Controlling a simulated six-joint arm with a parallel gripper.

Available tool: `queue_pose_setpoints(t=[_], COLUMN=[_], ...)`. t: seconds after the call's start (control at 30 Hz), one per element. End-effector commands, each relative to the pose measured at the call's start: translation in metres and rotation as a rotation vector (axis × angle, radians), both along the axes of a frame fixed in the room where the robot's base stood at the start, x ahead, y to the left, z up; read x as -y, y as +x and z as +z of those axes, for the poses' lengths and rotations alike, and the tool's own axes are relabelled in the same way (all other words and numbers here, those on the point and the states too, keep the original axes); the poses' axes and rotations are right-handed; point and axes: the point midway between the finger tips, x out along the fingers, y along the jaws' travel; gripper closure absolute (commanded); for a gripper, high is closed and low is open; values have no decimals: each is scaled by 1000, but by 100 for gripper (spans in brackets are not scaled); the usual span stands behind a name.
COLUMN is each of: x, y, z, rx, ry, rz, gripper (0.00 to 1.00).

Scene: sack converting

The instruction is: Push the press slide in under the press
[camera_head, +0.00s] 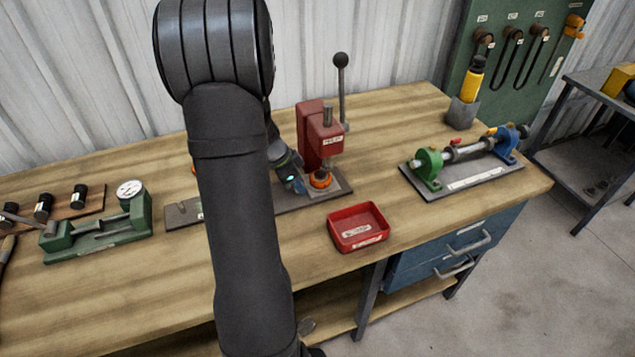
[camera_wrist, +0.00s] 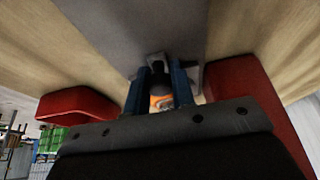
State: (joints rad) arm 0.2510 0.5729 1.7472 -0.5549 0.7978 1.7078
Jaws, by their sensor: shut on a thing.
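The red press (camera_head: 318,135) stands on a long grey base plate (camera_head: 183,214). An orange round part (camera_head: 320,180) sits below the press head, at the right part of the plate. My gripper (camera_head: 292,172) is low over the plate, just left of the press and close beside the orange part. In the wrist view, the blue fingers of my gripper (camera_wrist: 158,92) are shut on a small dark piece of the press slide (camera_wrist: 157,75), with orange (camera_wrist: 161,103) showing between them. My arm hides the middle of the plate, and most of the slide is hidden.
A red tray (camera_head: 358,228) stands in front of the press. A green gauge stand (camera_head: 98,235) is at the left. A green and blue fixture (camera_head: 468,160) is at the right. The press lever (camera_head: 341,85) rises behind the press. Bare bench lies between them.

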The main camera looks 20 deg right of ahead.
Motion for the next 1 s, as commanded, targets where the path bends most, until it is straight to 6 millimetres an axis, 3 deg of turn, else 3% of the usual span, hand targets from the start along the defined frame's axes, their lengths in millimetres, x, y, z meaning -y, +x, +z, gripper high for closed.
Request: queue_pose_setpoints(t=[1.0], x=[17], y=[0], z=[0], rx=[-1], ry=[0], rz=[-1], gripper=[96])
